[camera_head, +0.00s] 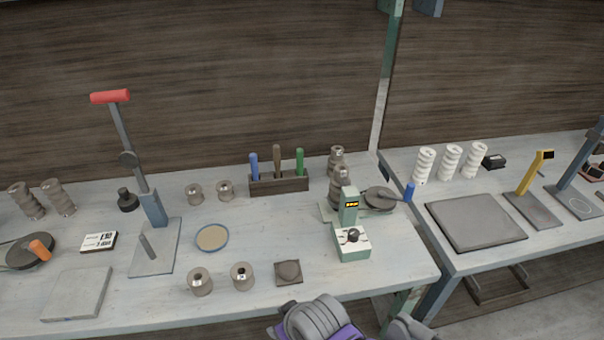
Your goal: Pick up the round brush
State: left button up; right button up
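No brush head shows clearly, so I cannot tell which thing is the round brush. A dark wooden holder (279,185) at the back of the left bench holds three upright tools. They have a blue handle (254,166), a brown handle (277,160) and a green handle (300,161). Their lower ends are hidden in the holder. Neither gripper is in view; only grey and purple parts, apparently of my own arm, show at the bottom edge.
Right of the holder stand stacked grey insulators (340,180) and a green device (351,235). A lever press (150,208) with a red handle stands at left. A blue-rimmed dish (212,237) and several grey spools (200,281) lie in front. A gap separates the benches.

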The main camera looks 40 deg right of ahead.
aim_at(253, 159)
jog(key=z, duration=0.9)
